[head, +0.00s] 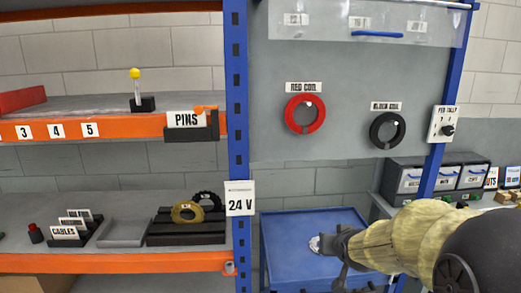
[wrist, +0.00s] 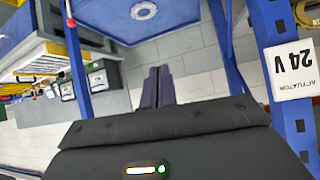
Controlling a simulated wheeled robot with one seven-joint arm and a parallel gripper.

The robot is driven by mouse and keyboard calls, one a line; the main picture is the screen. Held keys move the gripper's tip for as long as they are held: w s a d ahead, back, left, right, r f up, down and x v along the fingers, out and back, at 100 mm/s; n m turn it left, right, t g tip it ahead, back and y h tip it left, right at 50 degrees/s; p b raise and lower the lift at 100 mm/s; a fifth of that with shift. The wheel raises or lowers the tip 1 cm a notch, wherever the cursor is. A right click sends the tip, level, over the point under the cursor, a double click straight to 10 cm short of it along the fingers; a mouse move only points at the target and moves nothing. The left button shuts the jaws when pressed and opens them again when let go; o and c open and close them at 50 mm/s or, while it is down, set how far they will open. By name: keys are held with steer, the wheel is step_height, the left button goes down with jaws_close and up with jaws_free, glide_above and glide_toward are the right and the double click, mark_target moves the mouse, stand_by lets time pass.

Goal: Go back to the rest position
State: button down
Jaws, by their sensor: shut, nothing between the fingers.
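My gripper (wrist: 158,88) shows in the wrist view with its two dark fingers together and nothing between them. In the head view my gripper (head: 336,262) is at the lower right, in front of the blue table (head: 290,225). My arm reaches in from the right edge. A pale round disc (head: 314,244) lies on the blue table just left of the gripper. The disc also shows in the wrist view (wrist: 143,10), apart from the fingers.
A blue post (head: 236,100) with a 24 V label (head: 240,198) stands left of my gripper. Orange-edged shelves (head: 80,127) are further left. A grey panel (head: 340,90) holds a red coil (head: 292,115) and a black coil (head: 377,142). Drawers (head: 408,182) stand behind my arm.

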steer(key=s+a+f+g, duration=0.1)
steer(key=s+f+g, duration=0.1)
steer(key=s, duration=0.4)
steer(key=s+a+f+g+p, duration=0.1)
steer(key=s+f+g, duration=0.2)
steer(key=s, duration=0.4)
steer(key=s+a+f+n+g, duration=0.1)
steer(key=s+a+f+g, duration=0.1)
steer(key=s+f, duration=0.3)
steer(key=shift+s+g+y, duration=0.4)
steer(key=shift+s+g, duration=0.1)
steer(key=shift+s, duration=0.25)
